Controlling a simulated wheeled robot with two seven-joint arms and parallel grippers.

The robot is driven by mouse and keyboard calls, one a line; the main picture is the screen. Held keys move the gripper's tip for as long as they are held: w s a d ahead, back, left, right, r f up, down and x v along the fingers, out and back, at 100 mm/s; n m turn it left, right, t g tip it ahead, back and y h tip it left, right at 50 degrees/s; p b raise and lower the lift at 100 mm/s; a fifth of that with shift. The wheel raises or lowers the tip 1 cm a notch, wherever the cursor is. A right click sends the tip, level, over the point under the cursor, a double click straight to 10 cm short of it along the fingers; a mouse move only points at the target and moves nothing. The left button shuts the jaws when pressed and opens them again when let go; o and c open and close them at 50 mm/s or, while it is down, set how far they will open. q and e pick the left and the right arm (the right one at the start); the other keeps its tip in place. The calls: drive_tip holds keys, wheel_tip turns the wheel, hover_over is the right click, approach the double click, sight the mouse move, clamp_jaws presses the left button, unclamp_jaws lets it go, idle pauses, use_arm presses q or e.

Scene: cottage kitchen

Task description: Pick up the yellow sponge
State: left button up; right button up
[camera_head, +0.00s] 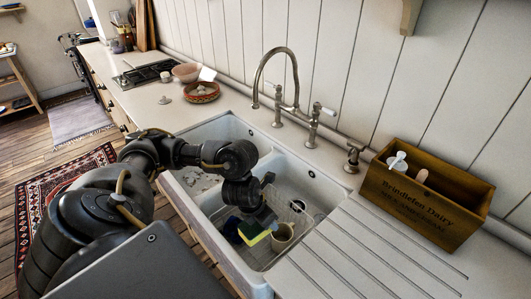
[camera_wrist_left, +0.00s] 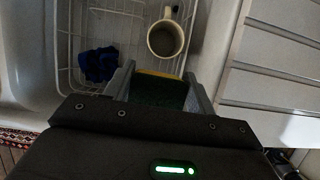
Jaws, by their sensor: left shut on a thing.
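The yellow sponge (camera_head: 258,237) has a dark green scouring side and is low in the near right basin of the white sink. My left gripper (camera_head: 262,221) reaches down into the basin from above and is shut on the sponge. In the left wrist view the sponge (camera_wrist_left: 158,91) lies between the two fingers (camera_wrist_left: 160,95), with its green face toward the camera and a yellow strip at its far edge. Whether the sponge touches the rack below it I cannot tell. My right gripper is in neither view.
A cream mug (camera_head: 284,238) stands close beside the sponge in the white wire rack (camera_wrist_left: 120,13). A crumpled blue cloth (camera_wrist_left: 100,63) lies on the other side.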

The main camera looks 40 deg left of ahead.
use_arm(q)
drive_tip(key=shift+r+p, duration=1.55)
drive_tip(key=shift+r, duration=0.25)
drive_tip(key=shift+d, duration=0.1)
